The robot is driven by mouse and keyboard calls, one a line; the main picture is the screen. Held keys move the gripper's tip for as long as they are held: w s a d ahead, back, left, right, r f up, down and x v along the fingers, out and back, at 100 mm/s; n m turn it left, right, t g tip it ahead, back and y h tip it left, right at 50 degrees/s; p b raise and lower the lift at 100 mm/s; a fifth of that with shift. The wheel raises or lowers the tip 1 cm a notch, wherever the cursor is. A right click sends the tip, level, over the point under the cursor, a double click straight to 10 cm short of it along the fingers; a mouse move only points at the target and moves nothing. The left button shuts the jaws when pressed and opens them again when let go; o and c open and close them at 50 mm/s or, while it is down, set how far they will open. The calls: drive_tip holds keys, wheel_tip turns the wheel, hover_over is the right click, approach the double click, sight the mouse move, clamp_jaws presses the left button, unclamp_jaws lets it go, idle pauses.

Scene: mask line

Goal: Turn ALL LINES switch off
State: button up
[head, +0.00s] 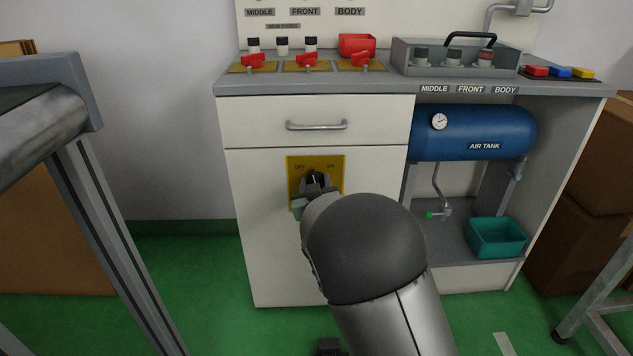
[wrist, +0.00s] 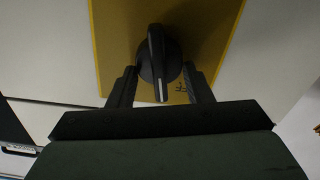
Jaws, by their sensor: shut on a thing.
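The ALL LINES switch is a black rotary knob (head: 315,177) on a yellow plate (head: 335,163) on the white cabinet front. The plate has OFF printed at upper left and ON at upper right. In the wrist view, the knob (wrist: 159,62) has a raised grip bar with a white pointer line at its lower end, standing nearly upright in that picture. My gripper (head: 317,189) is at the plate, partly covering the knob's lower side. The plate's lower part is hidden in the head view.
A drawer handle (head: 316,126) sticks out above the plate. Right of the cabinet front are a blue air tank (head: 470,130) and a teal bin (head: 496,237). Red switches (head: 307,60) stand on the countertop. A conveyor frame (head: 85,90) is at the left.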

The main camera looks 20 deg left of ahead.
drive_tip(key=shift+s+a+f+n+p, duration=0.1)
drive_tip(key=shift+n+p, duration=0.45)
drive_tip(key=shift+n, duration=1.05)
drive_tip(key=shift+s+a+f+n+p, duration=0.1)
drive_tip(key=shift+n+p, duration=0.4)
drive_tip(key=shift+n, duration=1.1)
drive_tip(key=o, duration=1)
drive_tip(key=p+v, duration=0.4)
drive_tip(key=v, duration=1.3)
drive_tip(key=shift+s+d, duration=0.1)
drive_tip(key=shift+d, duration=0.05)
